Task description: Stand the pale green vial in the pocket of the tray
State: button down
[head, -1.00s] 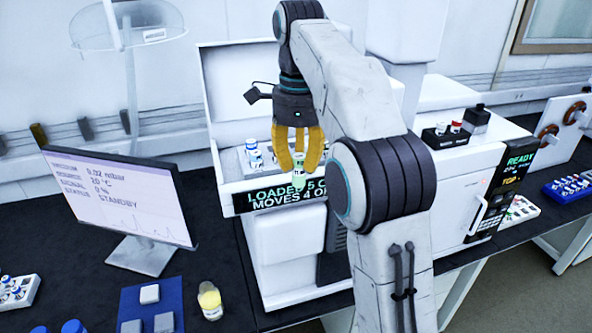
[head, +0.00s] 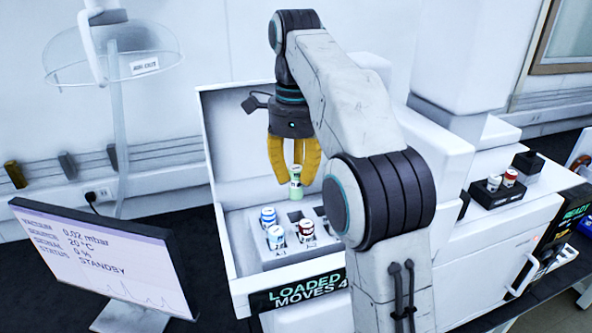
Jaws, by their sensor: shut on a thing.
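My gripper (head: 295,178) has yellow fingers and is shut on the pale green vial (head: 296,190). The vial has a white cap and hangs upright between the fingertips. In the picture it shows just above the back of the grey tray (head: 262,252), which sits inside the open white instrument box. A dark empty pocket (head: 295,216) shows just below the vial. Whether the vial's foot touches the tray I cannot tell. My arm hides the tray's right end.
Two blue-capped vials (head: 268,217) stand at the tray's left, and a red-capped vial (head: 306,229) stands at its front middle. The box's raised lid (head: 235,130) is behind my gripper. A monitor (head: 95,262) stands at left. A dark block with vials (head: 500,188) is at right.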

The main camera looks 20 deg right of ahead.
aim_at(296, 198)
jog(key=shift+s+f, duration=0.15)
jog(key=shift+f, duration=1.65)
jog(key=shift+f, duration=0.1)
jog(key=shift+f, duration=0.2)
jog(key=shift+f+b, duration=1)
jog(key=shift+f, duration=0.05)
jog(key=shift+f, duration=0.35)
jog(key=shift+f+b, duration=0.35)
